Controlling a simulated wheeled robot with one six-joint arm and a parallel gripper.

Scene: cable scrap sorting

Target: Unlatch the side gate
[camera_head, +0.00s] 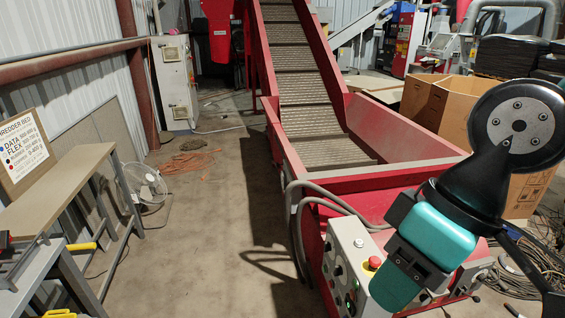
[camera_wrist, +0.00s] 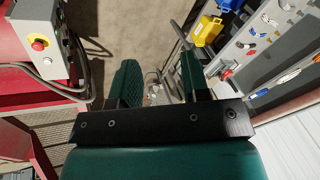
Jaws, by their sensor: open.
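I cannot pick out the side gate or its latch for certain in either view. The red conveyor hopper (camera_head: 400,135) stands at the centre right in the head view, partly hidden by my arm. Its red side also shows at the left of the wrist view (camera_wrist: 15,75). My gripper (camera_wrist: 158,78) is open in the wrist view, its two green fingers apart with only floor and a blurred object seen beyond the gap. In the head view my teal and black wrist hangs in front of the hopper's near end; the fingertips are not clear there.
A control box (camera_head: 350,262) with a red button is on the hopper's near end. A workbench (camera_head: 75,180) with a sign and a fan (camera_head: 146,184) stand left. Cables (camera_head: 190,162) lie on the floor. The central aisle has free room. A cardboard box (camera_head: 440,105) stands behind.

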